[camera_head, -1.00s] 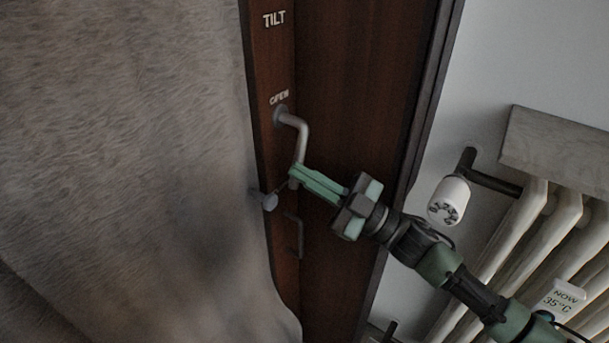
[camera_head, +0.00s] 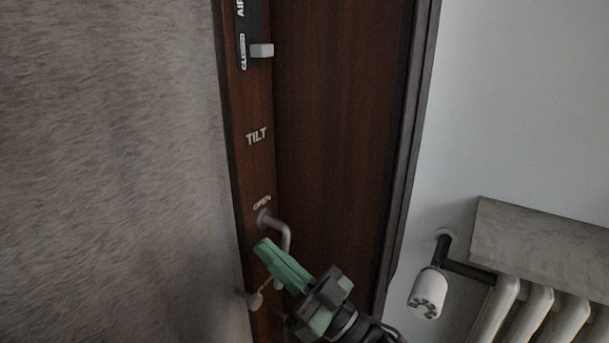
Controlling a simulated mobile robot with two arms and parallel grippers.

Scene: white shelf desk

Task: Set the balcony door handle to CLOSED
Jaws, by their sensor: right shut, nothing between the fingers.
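The balcony door handle (camera_head: 286,238) is a grey bent lever on the dark brown door frame. It leaves its mount just below the word OPEN (camera_head: 262,203) and hangs downward; my right gripper hides its lower part. The word TILT (camera_head: 257,136) is higher on the same strip. My right gripper (camera_head: 265,248), with green fingers, comes from the lower right. Its fingers are shut and empty, with their tips across the handle, just below the mount. Whether they touch it I cannot tell. My left gripper is not in view.
A grey curtain (camera_head: 110,170) fills the left, close to the handle strip. A round knob (camera_head: 254,300) sits below the handle. A small slider (camera_head: 262,50) is above, beside a partly cut-off AIR label. A radiator (camera_head: 530,310) with a white valve (camera_head: 428,293) stands at right.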

